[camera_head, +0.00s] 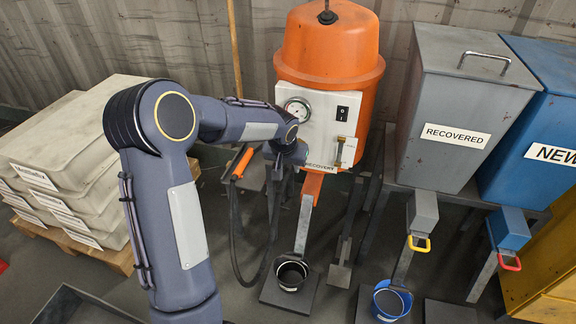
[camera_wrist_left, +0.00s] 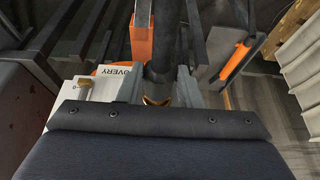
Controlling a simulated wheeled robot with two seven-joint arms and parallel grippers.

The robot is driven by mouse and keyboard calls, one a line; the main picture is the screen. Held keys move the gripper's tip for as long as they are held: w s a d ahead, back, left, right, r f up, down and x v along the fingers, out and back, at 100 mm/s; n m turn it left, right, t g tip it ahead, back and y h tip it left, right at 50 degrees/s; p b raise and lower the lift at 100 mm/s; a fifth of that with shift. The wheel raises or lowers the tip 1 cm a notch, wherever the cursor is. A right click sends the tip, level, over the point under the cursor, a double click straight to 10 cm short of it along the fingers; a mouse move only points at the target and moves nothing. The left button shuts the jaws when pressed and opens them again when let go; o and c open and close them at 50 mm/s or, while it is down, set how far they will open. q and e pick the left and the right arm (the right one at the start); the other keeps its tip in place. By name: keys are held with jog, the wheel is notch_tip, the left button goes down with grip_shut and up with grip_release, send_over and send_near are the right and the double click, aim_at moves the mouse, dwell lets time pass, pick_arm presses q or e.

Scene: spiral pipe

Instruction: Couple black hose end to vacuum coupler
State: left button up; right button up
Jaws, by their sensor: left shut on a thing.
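My left gripper (camera_wrist_left: 158,84) is shut on the black hose (camera_wrist_left: 163,40), close to a brass-coloured fitting (camera_wrist_left: 155,101). In the head view the left wrist hides most of the gripper (camera_head: 282,164), which is at the lower left of the orange vacuum unit (camera_head: 331,42). The hose (camera_head: 238,265) hangs from there in a loop toward the floor. No vacuum coupler can be made out clearly, and I cannot tell whether the brass fitting belongs to it or to the hose end. My right gripper is not in view.
An orange-handled lance (camera_head: 242,164) stands left of the wrist. The grey RECOVERED hopper (camera_head: 460,100) and blue NEW hopper (camera_head: 540,120) are at right. Stacked sacks (camera_head: 70,150) lie at left.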

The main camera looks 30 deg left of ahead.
pick_arm(q)
jog(key=shift+w+a, duration=0.15)
jog(key=shift+w, duration=0.5)
jog(key=shift+w+r, duration=0.2)
dwell(0.6)
jog(key=shift+w+a, duration=0.1)
jog(key=shift+w, duration=0.2)
grip_shut()
dwell(1.0)
jog(key=o, duration=1.1)
grip_release()
jog(key=shift+f, duration=0.1)
jog(key=shift+s, duration=0.1)
